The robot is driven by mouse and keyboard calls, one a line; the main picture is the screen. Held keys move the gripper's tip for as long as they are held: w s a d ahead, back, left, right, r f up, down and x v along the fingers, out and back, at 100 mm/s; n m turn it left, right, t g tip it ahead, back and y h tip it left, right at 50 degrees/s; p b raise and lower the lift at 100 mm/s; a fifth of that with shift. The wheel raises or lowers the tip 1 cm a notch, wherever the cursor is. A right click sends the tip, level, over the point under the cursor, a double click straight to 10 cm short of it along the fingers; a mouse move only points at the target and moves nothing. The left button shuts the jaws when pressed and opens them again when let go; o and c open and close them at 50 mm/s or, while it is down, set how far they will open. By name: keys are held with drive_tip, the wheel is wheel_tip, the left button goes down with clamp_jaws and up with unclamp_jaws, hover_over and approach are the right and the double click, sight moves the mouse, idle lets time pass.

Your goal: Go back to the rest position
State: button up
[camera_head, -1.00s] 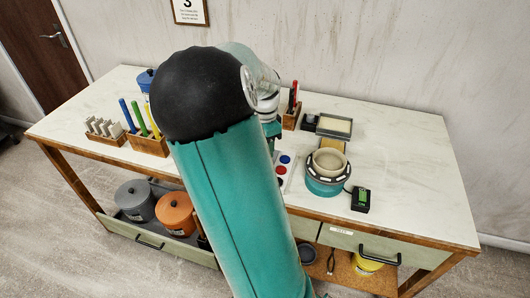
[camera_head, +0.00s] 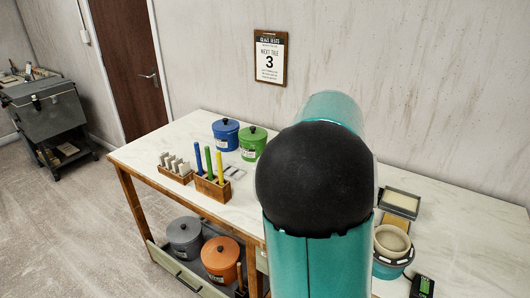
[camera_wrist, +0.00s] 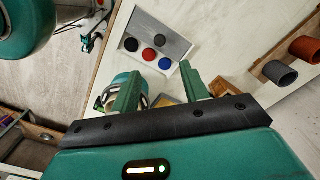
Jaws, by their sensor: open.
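My gripper (camera_wrist: 160,92) shows in the wrist view with its two green fingers spread apart. It is open and nothing sits between the fingers. It hangs over the table, close to a pale tray (camera_wrist: 177,40) with several coloured round pads. In the head view my teal arm with its black joint stands in front of the table and hides the gripper. The white-topped table (camera_head: 150,151) runs across the head view.
Blue (camera_head: 226,134) and green (camera_head: 253,144) lidded pots stand at the back of the table. A wooden holder (camera_head: 212,189) with coloured sticks is nearer. A beige bowl (camera_head: 392,242) on a teal wheel stands right of my arm. Grey (camera_head: 184,238) and orange (camera_head: 220,260) pots are below.

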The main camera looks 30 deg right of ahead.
drive_tip(key=a+r+n+t+y, duration=0.1)
drive_tip(key=a+r+n+t, duration=0.2)
drive_tip(key=a+n, duration=1.2)
drive_tip(key=s+a+n+t, duration=0.1)
drive_tip(key=s+a+n, duration=0.2)
drive_tip(key=a, duration=0.6)
drive_tip(key=s+a+n+t+h, duration=0.1)
drive_tip(key=s+a+n, duration=0.3)
drive_tip(key=a, duration=0.6)
drive_tip(key=shift+s+r+t, duration=0.3)
drive_tip(key=shift+s+r, duration=0.15)
drive_tip(key=shift+s, duration=0.05)
